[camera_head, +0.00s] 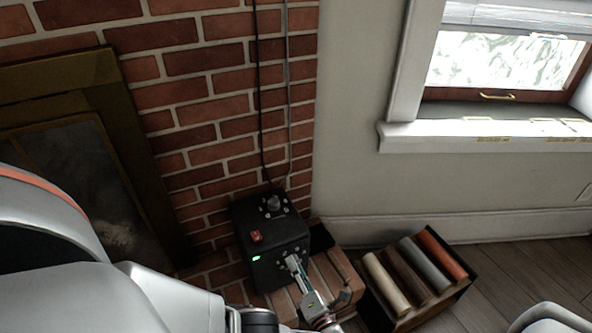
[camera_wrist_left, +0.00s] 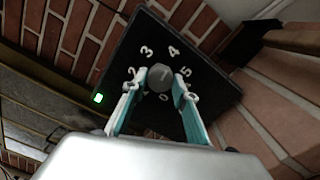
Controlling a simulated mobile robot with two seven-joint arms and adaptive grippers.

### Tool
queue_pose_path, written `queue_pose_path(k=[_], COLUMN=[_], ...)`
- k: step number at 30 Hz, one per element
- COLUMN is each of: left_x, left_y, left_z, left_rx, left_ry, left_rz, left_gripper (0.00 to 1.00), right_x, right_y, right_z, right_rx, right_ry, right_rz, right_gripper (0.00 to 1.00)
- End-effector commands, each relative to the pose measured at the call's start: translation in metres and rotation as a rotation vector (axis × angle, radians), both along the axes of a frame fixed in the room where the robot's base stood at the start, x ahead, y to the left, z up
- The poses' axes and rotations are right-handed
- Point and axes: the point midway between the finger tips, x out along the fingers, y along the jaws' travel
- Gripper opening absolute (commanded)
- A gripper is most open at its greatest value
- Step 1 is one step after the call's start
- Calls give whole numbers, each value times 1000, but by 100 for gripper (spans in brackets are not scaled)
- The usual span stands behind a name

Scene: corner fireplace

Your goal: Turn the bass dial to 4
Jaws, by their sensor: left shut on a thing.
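A black box (camera_head: 262,275) with dials stands on the brick ledge against the brick wall. On its front face is a round grey dial (camera_wrist_left: 160,79) ringed by white numerals; 2, 3, 4, 5 and 0 are readable, others are partly covered by the fingers. My left gripper (camera_head: 293,262) reaches the front face from below. In the left wrist view its two teal-lined fingers (camera_wrist_left: 158,90) are shut on the dial from both sides. A faint mark shows on the dial, but I cannot tell exactly which numeral it points to. My right gripper is not in view.
Cables (camera_head: 260,110) run up the wall. A crate (camera_head: 452,299) of coloured rolls stands right of the ledge. The fireplace (camera_head: 75,165) is left.

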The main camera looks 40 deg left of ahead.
Motion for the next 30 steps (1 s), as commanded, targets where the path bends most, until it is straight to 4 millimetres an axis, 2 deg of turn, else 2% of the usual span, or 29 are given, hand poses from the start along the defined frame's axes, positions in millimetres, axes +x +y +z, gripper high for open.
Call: queue_pose_path(k=[6,7,9,26,30], left_x=[2,2,2,0,-1], left_y=[3,3,3,1,1], left_z=[2,2,2,1,2], left_rx=[5,5,4,-1,-41], left_ry=[-4,-4,-4,-4,-60], left_rz=[2,2,1,0,4], left_gripper=[7,33,45,45,45], right_x=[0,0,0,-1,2], right_y=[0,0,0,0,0], right_z=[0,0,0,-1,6], right_rx=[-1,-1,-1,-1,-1], right_ry=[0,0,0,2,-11], right_rz=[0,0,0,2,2], right_gripper=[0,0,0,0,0])
